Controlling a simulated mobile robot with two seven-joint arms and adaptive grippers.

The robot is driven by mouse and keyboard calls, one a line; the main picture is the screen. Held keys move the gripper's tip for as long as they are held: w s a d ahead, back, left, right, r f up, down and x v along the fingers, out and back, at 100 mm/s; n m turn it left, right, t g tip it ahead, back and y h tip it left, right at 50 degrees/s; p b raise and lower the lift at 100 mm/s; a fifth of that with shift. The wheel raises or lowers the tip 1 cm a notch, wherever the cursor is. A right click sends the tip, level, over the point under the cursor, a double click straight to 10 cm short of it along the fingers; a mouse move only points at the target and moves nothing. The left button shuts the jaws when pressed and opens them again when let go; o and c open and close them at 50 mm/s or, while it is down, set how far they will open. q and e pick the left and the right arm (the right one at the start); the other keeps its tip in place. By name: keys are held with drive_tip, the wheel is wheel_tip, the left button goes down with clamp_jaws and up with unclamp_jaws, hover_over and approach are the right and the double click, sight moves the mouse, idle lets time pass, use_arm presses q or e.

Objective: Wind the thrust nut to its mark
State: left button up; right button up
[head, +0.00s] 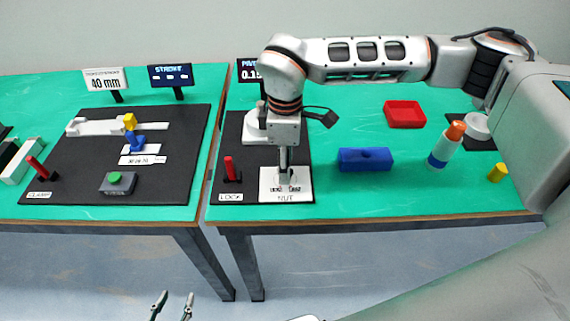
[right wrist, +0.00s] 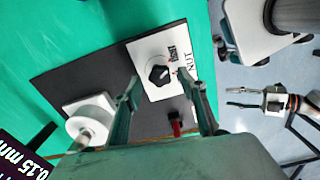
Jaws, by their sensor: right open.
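The thrust nut, a black knob (right wrist: 158,75), sits on a white plate (right wrist: 150,51) labelled NUT. In the head view the plate (head: 270,198) lies at the front of the right-hand black board, and my right gripper (head: 287,184) points down over it and hides the knob. In the right wrist view my right gripper (right wrist: 160,82) is open, one finger on each side of the knob, with gaps showing. A mark by the knob is too small to read. My left gripper (head: 173,306) is open and empty, low in front of the tables.
A red LOCK lever (head: 230,168) stands just left of the plate, and a white round part (right wrist: 90,120) sits behind. A display (right wrist: 27,158) reads 0.15 mm. A blue block (head: 365,160), red tray (head: 404,114) and white-and-blue bottle (head: 446,147) stand to the right.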

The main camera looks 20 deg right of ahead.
use_arm(q)
drive_tip(key=shift+w+r, duration=0.5)
drive_tip(key=shift+r, duration=0.05)
use_arm(e)
drive_tip(key=shift+f, duration=0.6)
drive_tip(key=c, duration=1.1)
use_arm(q)
drive_tip(key=shift+s+f, duration=0.1)
drive_tip(key=shift+s+f, duration=0.1)
drive_tip(key=shift+f, duration=0.05)
use_arm(e)
drive_tip(key=shift+n, duration=0.3)
